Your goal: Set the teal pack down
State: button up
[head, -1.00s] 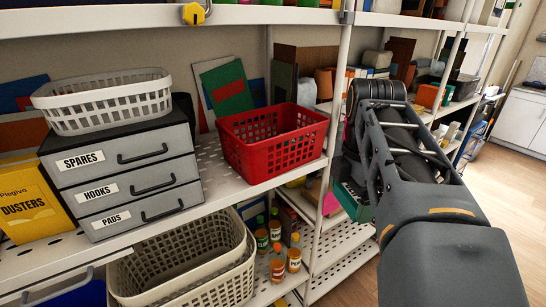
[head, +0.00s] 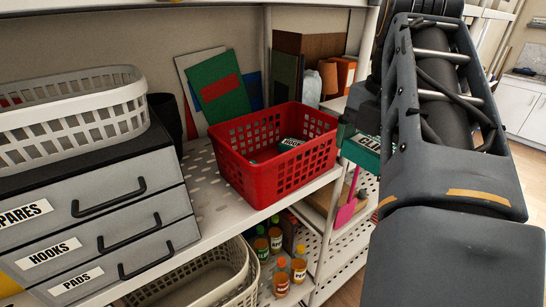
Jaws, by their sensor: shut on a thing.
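A teal pack (head: 362,152) with white lettering, partly read as "CLI", shows just right of the red basket, partly hidden behind my arm. My gripper (head: 352,126) is at the pack's upper left, mostly hidden by the arm, and is shut on it. The pack is close to the basket's right side; I cannot tell whether they touch. The red basket (head: 257,178) stands on the perforated middle shelf (head: 207,200). Inside it lies another teal item (head: 290,143) with a white label, partly hidden by the basket wall.
Grey drawers (head: 95,215) with a white basket (head: 75,118) on top stand at the left. Upright boards (head: 222,95) lean behind the red basket. Bottles (head: 281,278) and a cream basket (head: 205,280) are below. A shelf post (head: 325,235) stands right of the basket.

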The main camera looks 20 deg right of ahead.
aim_at(355, 139)
jog(key=w+t, duration=0.1)
jog(key=w+f+t, duration=0.2)
jog(key=w, duration=0.1)
jog(key=shift+a+t+y, duration=0.3)
jog(key=shift+a, duration=0.1)
jog(key=w+a+p, duration=0.3)
jog(key=w+p, duration=0.2)
jog(key=w, duration=1.1)
jog(key=x, duration=0.8)
jog(key=shift+s+f, duration=0.15)
jog(key=shift+x, duration=1.2)
jog(key=shift+w+a+r+g+p, duration=0.1)
jog(key=shift+w+r+g+p, duration=0.15)
jog(key=shift+r+g+p, duration=0.6)
jog(key=g+p, duration=0.1)
jog(key=f+g+p, duration=0.1)
jog(key=p, duration=0.1)
jog(key=shift+w+g+h, duration=0.35)
jog(key=shift+h, duration=0.05)
jog(key=shift+s+f, duration=0.1)
jog(key=shift+f, duration=0.85)
jog(key=shift+f, duration=0.15)
